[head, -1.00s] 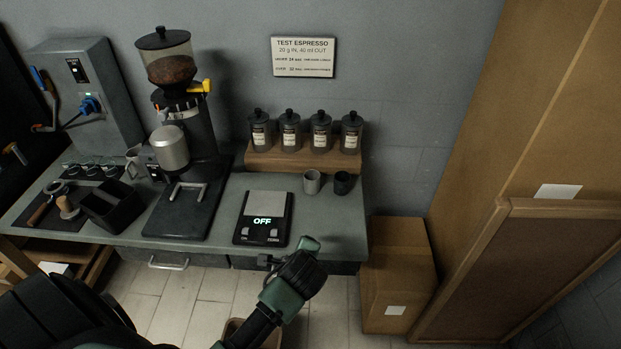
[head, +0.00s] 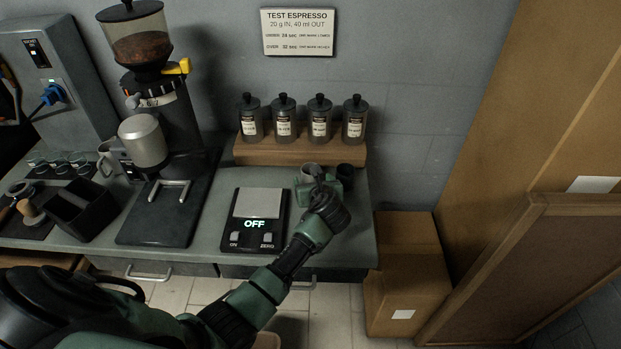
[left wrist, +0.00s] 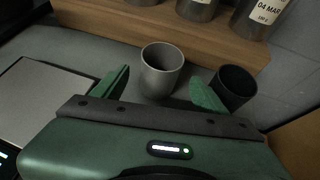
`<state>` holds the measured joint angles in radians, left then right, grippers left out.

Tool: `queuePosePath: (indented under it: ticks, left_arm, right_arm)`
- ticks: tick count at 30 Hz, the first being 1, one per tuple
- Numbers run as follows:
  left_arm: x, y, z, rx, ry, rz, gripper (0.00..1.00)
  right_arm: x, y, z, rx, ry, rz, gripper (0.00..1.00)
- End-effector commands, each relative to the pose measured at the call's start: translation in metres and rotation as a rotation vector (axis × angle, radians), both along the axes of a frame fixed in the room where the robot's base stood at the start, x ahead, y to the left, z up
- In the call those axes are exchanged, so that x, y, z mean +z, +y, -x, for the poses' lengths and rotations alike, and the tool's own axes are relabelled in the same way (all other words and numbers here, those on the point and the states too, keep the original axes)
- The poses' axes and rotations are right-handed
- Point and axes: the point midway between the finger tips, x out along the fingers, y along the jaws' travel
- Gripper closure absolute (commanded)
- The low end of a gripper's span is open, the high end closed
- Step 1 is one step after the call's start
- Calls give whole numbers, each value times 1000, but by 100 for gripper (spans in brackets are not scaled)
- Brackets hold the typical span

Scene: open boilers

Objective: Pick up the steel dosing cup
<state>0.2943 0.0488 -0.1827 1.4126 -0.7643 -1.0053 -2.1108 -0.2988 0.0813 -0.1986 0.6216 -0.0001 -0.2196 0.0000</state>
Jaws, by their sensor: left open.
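The steel dosing cup (left wrist: 163,66) is a plain grey, open cup standing upright on the counter. In the left wrist view it stands ahead of and between the spread fingers of my left gripper (left wrist: 160,77), with room on both sides and no visible contact. In the head view my left gripper (head: 325,186) is at the counter's right end and partly covers the steel cup (head: 305,172). The gripper is open and empty. My right gripper is not in view.
A dark cup (left wrist: 236,86) stands close to the right finger. A wooden shelf (head: 300,151) with several labelled jars is just behind. A scale (head: 256,217) reading OFF lies left, beside the grinder (head: 170,125). A cardboard box (head: 405,265) stands right of the counter.

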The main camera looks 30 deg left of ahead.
Motion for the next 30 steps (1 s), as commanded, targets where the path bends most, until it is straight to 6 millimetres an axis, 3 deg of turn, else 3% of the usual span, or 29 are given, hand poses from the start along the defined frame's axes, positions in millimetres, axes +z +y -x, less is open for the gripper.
queuePosePath:
  ticks: [4,9,18,25,30]
  left_arm:
    - [-14,11,-13,3,2,1,26]
    - [-24,21,-27,2,0,2,26]
    - [-26,23,-29,1,-1,3,26]
    - [-26,23,-29,1,-1,3,90]
    - [-26,23,-29,1,-1,3,92]
  right_arm:
    - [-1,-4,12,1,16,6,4]
    - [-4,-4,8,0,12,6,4]
    - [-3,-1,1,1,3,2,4]
    - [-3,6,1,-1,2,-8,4]
    - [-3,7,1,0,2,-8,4]
